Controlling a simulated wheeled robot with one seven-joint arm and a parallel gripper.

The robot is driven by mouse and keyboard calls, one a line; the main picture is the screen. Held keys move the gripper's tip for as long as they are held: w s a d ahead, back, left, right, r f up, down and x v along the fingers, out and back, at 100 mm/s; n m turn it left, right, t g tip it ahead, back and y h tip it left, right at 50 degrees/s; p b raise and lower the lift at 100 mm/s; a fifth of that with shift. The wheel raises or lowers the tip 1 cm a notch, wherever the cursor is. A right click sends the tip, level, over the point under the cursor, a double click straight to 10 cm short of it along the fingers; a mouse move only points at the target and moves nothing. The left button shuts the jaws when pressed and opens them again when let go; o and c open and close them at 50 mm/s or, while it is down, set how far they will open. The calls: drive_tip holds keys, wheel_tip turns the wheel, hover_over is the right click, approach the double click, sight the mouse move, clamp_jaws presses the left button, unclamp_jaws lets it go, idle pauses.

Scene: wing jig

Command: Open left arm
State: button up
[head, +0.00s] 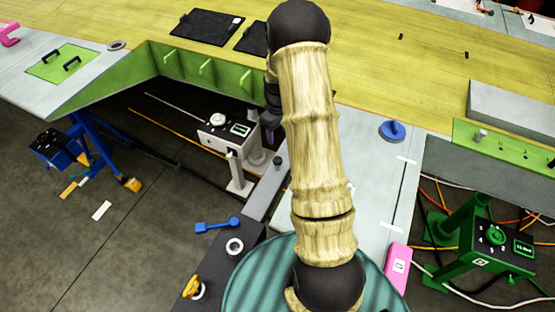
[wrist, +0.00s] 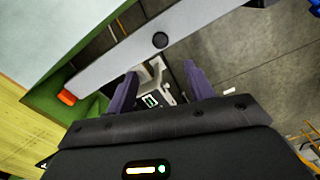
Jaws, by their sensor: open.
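A long grey bar (head: 264,192) runs beside the green-edged opening in the wing, with a dark round knob on it. In the wrist view the grey bar (wrist: 115,62) crosses ahead of my fingers, with the dark knob (wrist: 160,40) and an orange tip at its left end. No label shows whether this is the left arm. My gripper (wrist: 158,88) is open, with two purple fingers apart and nothing held between them. In the head view my gripper (head: 271,122) is mostly hidden behind my arm. A white control box (wrist: 151,99) shows between the fingers.
The white control box (head: 227,134) stands on a post under the opening. A green control box (head: 490,248) with cables is at the right. A blue stand (head: 92,150) is at the left. Loose tools lie on the dark bench (head: 222,262). Grey floor is open at lower left.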

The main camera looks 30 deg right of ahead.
sight(277, 159)
wheel_tip(277, 159, down, 14)
drive_tip(key=b, duration=0.7)
drive_tip(key=shift+b, duration=0.4)
drive_tip(key=shift+c, duration=0.4)
drive_tip(key=shift+a, duration=0.1)
clamp_jaws()
